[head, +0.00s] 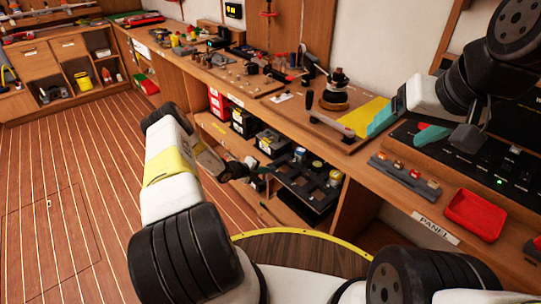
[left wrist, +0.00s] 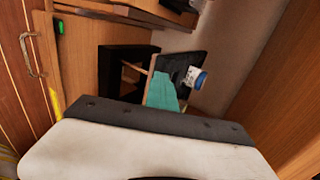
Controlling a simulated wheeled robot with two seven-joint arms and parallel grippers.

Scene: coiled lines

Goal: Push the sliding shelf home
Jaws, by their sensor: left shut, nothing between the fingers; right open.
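The sliding shelf (head: 303,194) is a black tray in the lower opening of the workbench. It carries several jars and small dark items. It also shows in the left wrist view as a dark panel (left wrist: 182,64) with a white, blue-lidded jar (left wrist: 195,77) on it. My right gripper (head: 408,124) is open and empty above the benchtop, near the yellow sheet.
Red and black bins (head: 243,123) stand in the lower bay left of the shelf. The benchtop holds a winch (head: 335,92), a grey block with several small pieces (head: 404,177) and a red tray (head: 475,214). The wooden floor (head: 75,180) at left is clear.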

